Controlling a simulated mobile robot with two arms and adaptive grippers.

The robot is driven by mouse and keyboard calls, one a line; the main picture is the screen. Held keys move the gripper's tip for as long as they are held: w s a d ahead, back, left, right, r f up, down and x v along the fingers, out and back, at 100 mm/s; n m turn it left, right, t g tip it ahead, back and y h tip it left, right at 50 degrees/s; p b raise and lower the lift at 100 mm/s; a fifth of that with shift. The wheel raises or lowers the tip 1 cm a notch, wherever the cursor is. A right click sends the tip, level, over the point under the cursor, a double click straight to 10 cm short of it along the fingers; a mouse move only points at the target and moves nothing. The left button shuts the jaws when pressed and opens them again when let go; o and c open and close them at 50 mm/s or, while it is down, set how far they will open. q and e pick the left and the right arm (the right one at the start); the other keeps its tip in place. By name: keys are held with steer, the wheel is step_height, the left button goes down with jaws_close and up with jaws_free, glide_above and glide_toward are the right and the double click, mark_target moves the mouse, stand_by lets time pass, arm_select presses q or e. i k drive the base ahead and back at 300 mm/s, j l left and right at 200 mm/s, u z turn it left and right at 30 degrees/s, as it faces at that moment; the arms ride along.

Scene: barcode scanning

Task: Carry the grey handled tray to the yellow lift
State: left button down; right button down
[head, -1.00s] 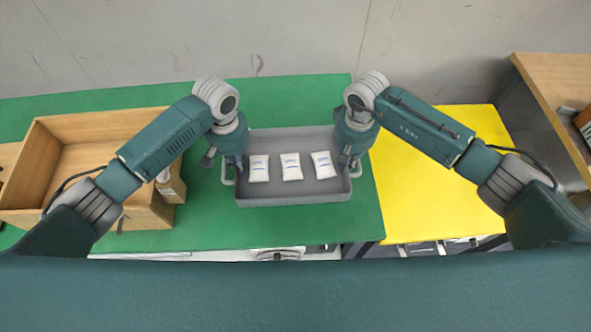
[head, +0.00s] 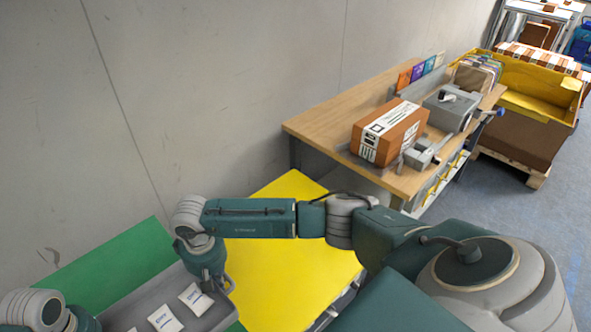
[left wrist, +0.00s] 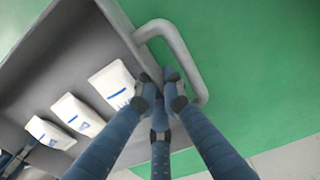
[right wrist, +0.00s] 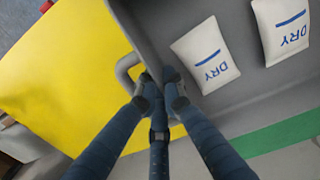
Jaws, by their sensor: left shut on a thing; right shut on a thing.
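The grey tray (head: 150,298) is at the lower left of the head view, over the green tabletop and beside the yellow lift (head: 290,225). White packets (head: 195,298) lie in it. The left gripper's fingers are out of the head view. I cannot tell whether the tray touches the tabletop.
The green tabletop (head: 120,262) adjoins the yellow lift, whose visible top is bare. Behind the lift stands a wooden workbench (head: 330,118) with a brown carton (head: 390,132) and a grey device (head: 450,110). A yellow-rimmed crate (head: 535,108) stands farther right, near open floor.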

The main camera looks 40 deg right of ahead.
mark_target(286, 240)
steer(key=l, duration=0.6)
steer(key=i+l, duration=0.15)
steer(key=l, duration=1)
steer(key=i+l, duration=0.15)
steer(key=l, duration=0.4)
